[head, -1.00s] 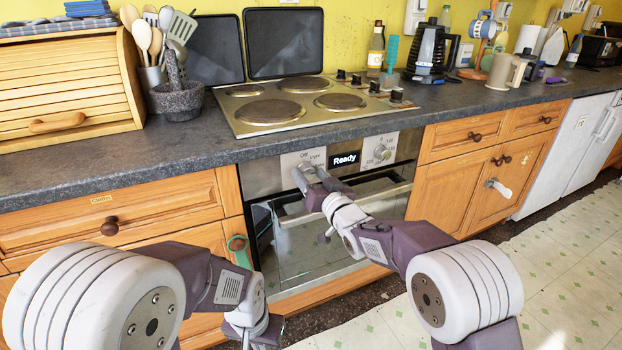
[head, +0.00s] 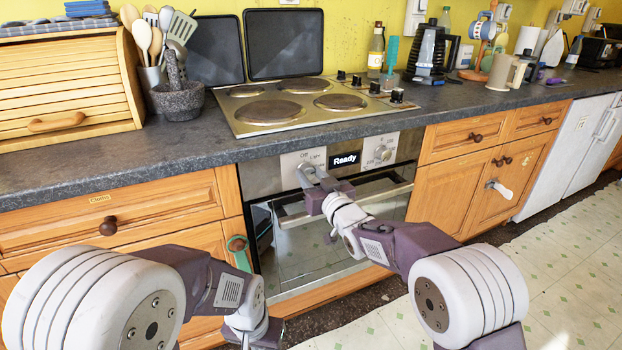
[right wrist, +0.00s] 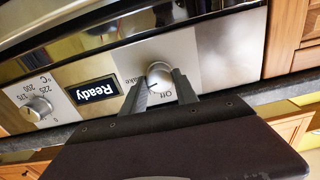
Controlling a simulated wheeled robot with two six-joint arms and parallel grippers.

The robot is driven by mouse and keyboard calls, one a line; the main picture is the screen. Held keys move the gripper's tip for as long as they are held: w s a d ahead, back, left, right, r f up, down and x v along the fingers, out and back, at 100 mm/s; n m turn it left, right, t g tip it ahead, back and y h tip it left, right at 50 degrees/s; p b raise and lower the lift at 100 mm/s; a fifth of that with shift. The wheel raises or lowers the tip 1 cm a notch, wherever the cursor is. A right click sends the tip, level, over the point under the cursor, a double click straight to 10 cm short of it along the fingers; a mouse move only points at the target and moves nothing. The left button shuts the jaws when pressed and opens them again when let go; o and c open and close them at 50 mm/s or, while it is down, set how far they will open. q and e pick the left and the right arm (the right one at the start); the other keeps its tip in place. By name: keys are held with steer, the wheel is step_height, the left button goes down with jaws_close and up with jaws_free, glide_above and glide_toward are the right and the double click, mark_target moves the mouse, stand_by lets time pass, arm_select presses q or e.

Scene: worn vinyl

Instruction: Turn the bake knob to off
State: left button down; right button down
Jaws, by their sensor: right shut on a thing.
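The bake knob (right wrist: 159,76) is a round silver knob on the left plate of the oven's control panel. In the right wrist view, "Off" is printed below it and part of "Bake" to its left; its exact pointer direction is too small to tell. My right gripper (head: 308,175) is shut on the knob, one finger on each side. In the head view the fingers hide most of the knob. My left gripper (head: 256,332) hangs low at the bottom edge, away from the oven panel, and its fingertips are not clearly visible.
A "Ready" display (head: 345,159) and a temperature knob (head: 383,153) are right of the bake knob. The oven door handle (head: 345,204) runs below the panel. The hob (head: 245,130) is set in the counter above. Wooden drawers flank the oven.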

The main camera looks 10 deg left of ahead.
steer(key=n+b, duration=0.1)
steer(key=n, duration=0.2)
steer(key=shift+f+n, duration=0.1)
steer(key=shift+n, duration=0.3)
steer(key=n+b, duration=0.2)
steer(key=n, duration=0.1)
steer(key=shift+n, duration=0.3)
steer(key=n+b, duration=0.2)
steer(key=n, duration=0.1)
steer(key=shift+f+n+b, duration=0.1)
steer(key=shift+n+b, duration=1.6)
steer(key=shift+n, duration=0.7)
steer(key=c, duration=0.9)
jaws_free()
steer(key=shift+s, duration=0.1)
steer(key=shift+c, duration=0.2)
